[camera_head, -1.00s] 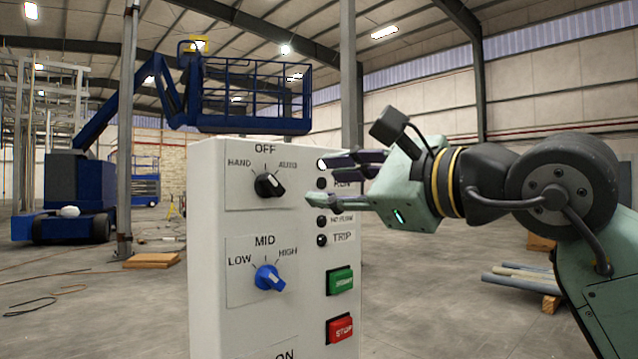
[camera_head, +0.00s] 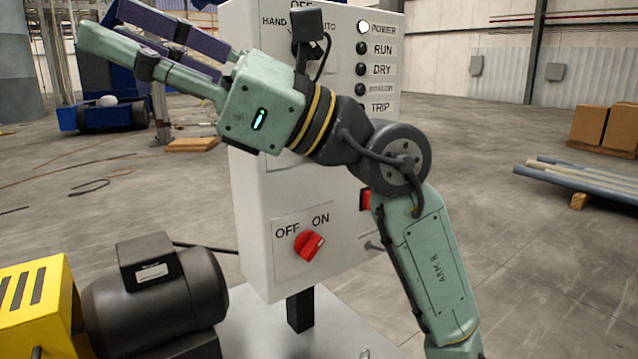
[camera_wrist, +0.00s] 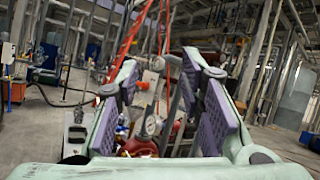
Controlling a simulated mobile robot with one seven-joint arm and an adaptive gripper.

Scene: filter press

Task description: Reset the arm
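My gripper (camera_head: 104,22) is at the upper left of the head view, pointing left, past the left edge of the control box. Its two purple-padded fingers are spread apart with nothing between them. The gripper is also seen in the wrist view (camera_wrist: 160,62), with the pads wide apart. Below the arm, a red OFF/ON knob (camera_head: 309,245) shows. The POWER lamp (camera_head: 363,28) looks lit white; the lamps under it are dark.
A dark motor (camera_head: 160,300) and a yellow slotted guard (camera_head: 40,310) stand at the lower left, near the box. Pipes (camera_head: 580,180) and cartons (camera_head: 605,127) lie at the right.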

